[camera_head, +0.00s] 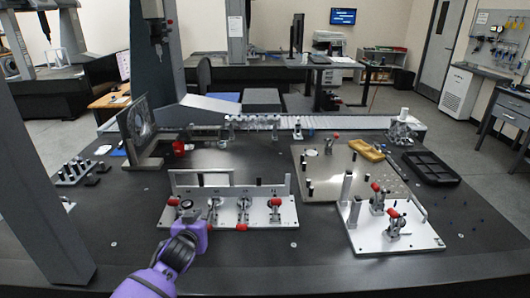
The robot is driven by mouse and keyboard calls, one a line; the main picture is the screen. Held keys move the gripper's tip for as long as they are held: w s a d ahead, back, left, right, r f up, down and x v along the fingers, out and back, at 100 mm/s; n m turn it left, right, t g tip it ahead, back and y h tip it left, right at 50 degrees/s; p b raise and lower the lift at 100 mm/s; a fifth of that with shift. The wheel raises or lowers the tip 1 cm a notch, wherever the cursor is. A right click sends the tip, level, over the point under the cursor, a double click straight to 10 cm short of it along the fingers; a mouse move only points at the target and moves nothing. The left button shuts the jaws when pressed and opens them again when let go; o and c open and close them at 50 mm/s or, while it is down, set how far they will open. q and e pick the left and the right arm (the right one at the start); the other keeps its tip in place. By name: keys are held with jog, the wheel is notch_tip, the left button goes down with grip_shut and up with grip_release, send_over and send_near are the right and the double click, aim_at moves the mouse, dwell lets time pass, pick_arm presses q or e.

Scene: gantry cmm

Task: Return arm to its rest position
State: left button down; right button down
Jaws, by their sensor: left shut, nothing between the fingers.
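My left arm comes in from the bottom left, purple with dark joints. My left gripper (208,205) is shut and empty, at the left part of a silver clamp fixture plate (262,216) with red-tipped toggle clamps. The gripper overlaps the plate in the picture; I cannot tell whether it touches it. My right gripper does not show.
A second clamp fixture (413,238) stands at the right, in front of a beige plate (333,165). A black tray (432,168) lies far right. A grey column (45,190) rises at the left, near small dark pegs (77,171). The table's (330,268) front middle is clear.

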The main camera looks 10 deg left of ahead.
pick_arm(q)
jog(key=s+d+f+m+h, duration=0.3)
jog(key=s+d+f+m, duration=0.3)
jog(key=s+d, duration=0.5)
jog(key=s+d+f+n+g, duration=0.1)
jog(key=s+f, duration=0.3)
jog(key=s, duration=0.6)
jog(key=s+d+f+n+g+p, duration=0.1)
jog(key=s+f, duration=0.3)
jog(key=s, duration=0.7)
jog(key=s+d+f+n+g, duration=0.1)
jog(key=s+f, duration=0.4)
jog(key=s, duration=0.6)
jog(key=shift+s+d+g, duration=0.15)
jog(key=shift+d+g, duration=0.35)
jog(key=shift+d, duration=0.1)
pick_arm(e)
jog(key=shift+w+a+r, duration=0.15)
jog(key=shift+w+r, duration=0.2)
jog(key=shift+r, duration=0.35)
